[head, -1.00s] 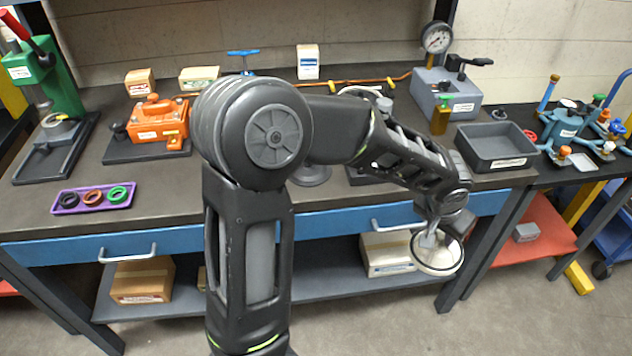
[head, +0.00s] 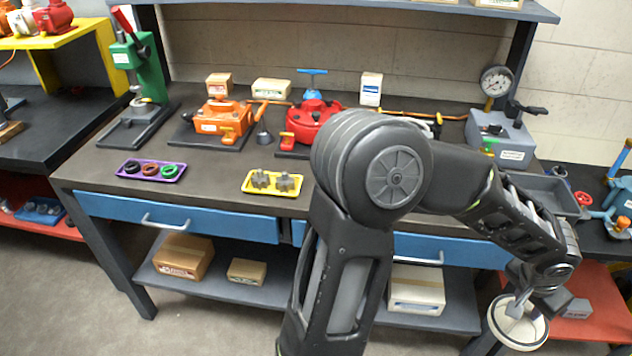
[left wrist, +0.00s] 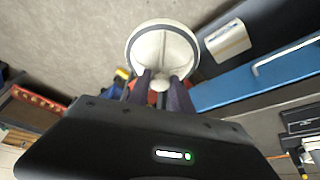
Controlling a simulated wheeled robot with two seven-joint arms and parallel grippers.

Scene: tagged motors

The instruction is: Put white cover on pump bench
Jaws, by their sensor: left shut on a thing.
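My left gripper (head: 519,303) is shut on the white cover (head: 530,334), a round, shallow, dish-like piece. It holds the cover in the air at the lower right of the head view, in front of the bench's right end and below its top. The bench (head: 100,172) with blue drawers bears an orange pump unit (head: 215,118) and a red pump unit (head: 318,113), partly hidden by my arm. My right gripper is not in view.
A purple tray (head: 128,173) of rings and a yellow tray (head: 252,189) of grey parts lie near the bench's front edge. A green press (head: 150,70) stands left, a grey gauge unit (head: 500,135) right. Bare top lies between the two trays.

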